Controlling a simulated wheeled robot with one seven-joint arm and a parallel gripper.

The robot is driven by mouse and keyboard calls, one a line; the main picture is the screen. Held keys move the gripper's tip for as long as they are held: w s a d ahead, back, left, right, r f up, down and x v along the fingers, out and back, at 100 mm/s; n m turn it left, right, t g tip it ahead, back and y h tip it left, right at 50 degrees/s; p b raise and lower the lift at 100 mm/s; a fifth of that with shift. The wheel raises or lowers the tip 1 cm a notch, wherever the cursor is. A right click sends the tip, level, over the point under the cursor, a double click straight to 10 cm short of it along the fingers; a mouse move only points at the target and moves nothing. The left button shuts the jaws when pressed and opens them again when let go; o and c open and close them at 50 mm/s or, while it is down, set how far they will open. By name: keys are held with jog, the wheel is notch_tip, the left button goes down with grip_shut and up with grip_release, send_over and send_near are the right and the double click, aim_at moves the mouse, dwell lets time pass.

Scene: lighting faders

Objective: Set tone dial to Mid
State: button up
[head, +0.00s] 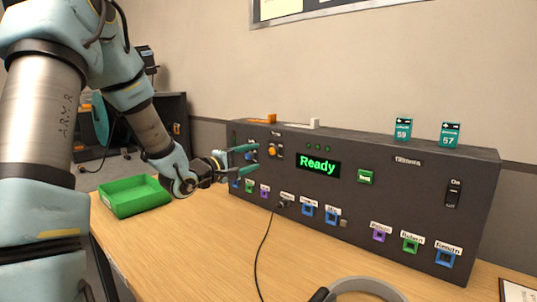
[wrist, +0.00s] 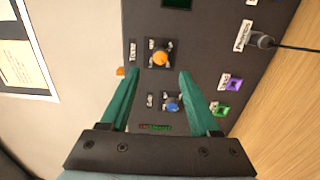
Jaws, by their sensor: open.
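The dark console has an orange dial (head: 274,151) on its upper left, with a small label above it that seems to read Tone. In the wrist view the orange dial (wrist: 160,58) lies between and just beyond the fingertips, with small marks around it too blurred to read. A blue dial (wrist: 172,104) sits beside it, between the fingers in that view. My gripper (head: 256,157) is open in front of the console's left part, its teal fingers (wrist: 159,72) apart and empty. Where the orange dial's pointer stands is too small to tell.
The console (head: 330,205) also carries a green Ready display (head: 317,165), a green button (head: 365,177), an On switch (head: 453,194) and a row of coloured sockets. A black cable (head: 262,250) runs down onto the table. A green tray (head: 135,197) sits at left.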

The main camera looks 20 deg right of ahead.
aim_at(272, 152)
jog(key=p+x, duration=0.1)
jog(key=x, duration=0.6)
jog(key=shift+w+d, duration=0.2)
jog(key=shift+d, duration=0.15)
grip_shut()
